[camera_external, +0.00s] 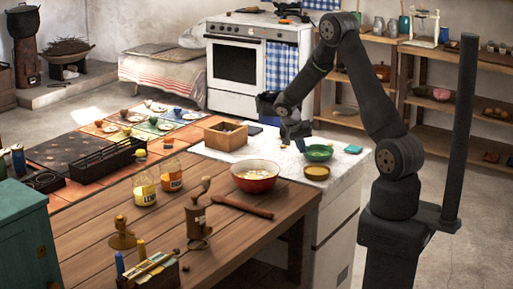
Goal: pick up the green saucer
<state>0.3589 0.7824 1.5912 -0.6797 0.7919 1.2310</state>
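A green round dish (318,154), shaped like a deep saucer or shallow bowl, sits on the white countertop (287,172) at the centre right. My gripper (301,146) points down at the dish's left rim, close to it or touching; I cannot tell which. The fingers are small and dark here, and whether they are open or shut does not show. The dish appears to rest level on the counter.
A tan round dish (316,172) lies just in front of the green one. Two jars (145,190) and a rolling pin (241,207) are on the wooden table.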

